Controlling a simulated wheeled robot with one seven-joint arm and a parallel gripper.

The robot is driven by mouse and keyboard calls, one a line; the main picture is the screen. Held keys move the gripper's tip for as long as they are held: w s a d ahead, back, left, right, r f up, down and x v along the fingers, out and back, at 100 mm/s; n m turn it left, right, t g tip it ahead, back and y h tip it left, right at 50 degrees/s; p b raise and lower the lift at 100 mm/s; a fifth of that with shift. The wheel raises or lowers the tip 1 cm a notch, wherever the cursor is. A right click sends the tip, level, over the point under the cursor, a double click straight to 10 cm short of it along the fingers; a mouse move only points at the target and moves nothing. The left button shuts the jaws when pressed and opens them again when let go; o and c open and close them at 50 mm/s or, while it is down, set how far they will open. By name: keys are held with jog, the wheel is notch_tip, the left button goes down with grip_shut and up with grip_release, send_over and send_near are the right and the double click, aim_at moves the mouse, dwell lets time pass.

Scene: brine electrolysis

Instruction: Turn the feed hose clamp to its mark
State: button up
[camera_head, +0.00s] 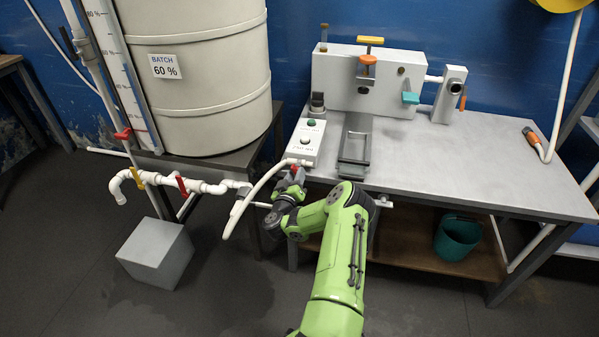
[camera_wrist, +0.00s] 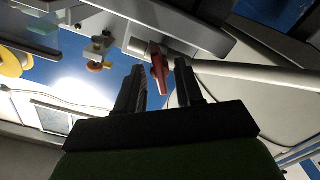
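A small red clamp handle (camera_wrist: 158,68) shows in the wrist view between my two fingertips, with a gap visible on each side. I take it for the feed hose clamp. In the head view a bit of red (camera_head: 296,170) shows at the bench's front edge, just above my gripper (camera_head: 291,184). My gripper (camera_wrist: 160,66) is open in the wrist view and appears not to hold the handle. The white hose (camera_head: 252,192) runs beside it, curving down from the bench edge. I cannot make out the clamp's mark in either view.
The grey bench (camera_head: 480,165) carries a switch box (camera_head: 305,150), a metal tray (camera_head: 352,168) and a grey unit (camera_head: 335,75) with coloured handles. A large tank (camera_head: 200,110) with white piping (camera_head: 205,187) stands left. A grey block (camera_head: 157,258) and teal bucket (camera_head: 457,236) are below.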

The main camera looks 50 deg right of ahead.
jog(key=shift+a+r, duration=0.1)
jog(key=shift+a, duration=0.05)
jog(key=shift+c, duration=0.6)
grip_shut()
jog(key=shift+p, duration=0.3)
jog(key=m+p, duration=0.3)
jog(key=m, duration=2.1)
jog(key=shift+s, duration=0.1)
jog(key=shift+m, duration=0.3)
